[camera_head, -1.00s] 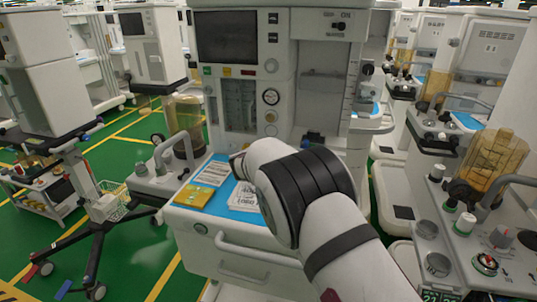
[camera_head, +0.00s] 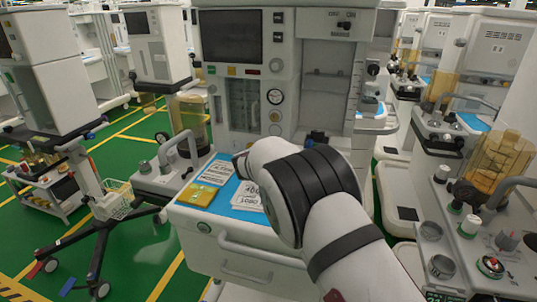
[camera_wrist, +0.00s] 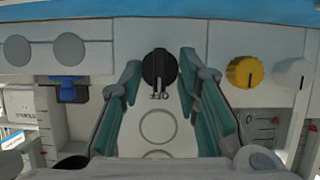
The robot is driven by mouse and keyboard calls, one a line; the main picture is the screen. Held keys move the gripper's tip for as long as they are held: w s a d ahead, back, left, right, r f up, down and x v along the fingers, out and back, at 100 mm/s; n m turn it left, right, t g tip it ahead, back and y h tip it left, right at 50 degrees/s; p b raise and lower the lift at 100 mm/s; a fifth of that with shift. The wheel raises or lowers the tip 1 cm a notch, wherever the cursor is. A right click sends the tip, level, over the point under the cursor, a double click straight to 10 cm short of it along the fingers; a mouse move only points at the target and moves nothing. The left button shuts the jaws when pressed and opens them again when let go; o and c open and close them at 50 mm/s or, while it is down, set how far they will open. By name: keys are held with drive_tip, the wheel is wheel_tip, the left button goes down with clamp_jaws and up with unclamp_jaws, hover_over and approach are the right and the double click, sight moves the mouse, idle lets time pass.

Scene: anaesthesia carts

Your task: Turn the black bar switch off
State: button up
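The black bar switch (camera_wrist: 159,70) is a round black knob with a raised bar, standing roughly upright in the wrist view. Lettering under it looks upside down and seems to read OFF. My gripper (camera_wrist: 160,62) is open, with one teal finger on each side of the knob. A gap shows between the knob and each finger, so it does not appear gripped. In the head view my gripper is hidden behind my arm. A small black switch (camera_head: 345,26) shows there on the cart's upper right panel; I cannot tell whether it is the same one.
A yellow knob (camera_wrist: 244,72) and a white knob (camera_wrist: 291,73) sit right of the switch. A blue part (camera_wrist: 69,87) hangs at left. The cart's blue worktop (camera_head: 249,215) holds papers and a yellow packet. Other carts stand on both sides.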

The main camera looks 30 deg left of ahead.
drive_tip(key=v, duration=1.2)
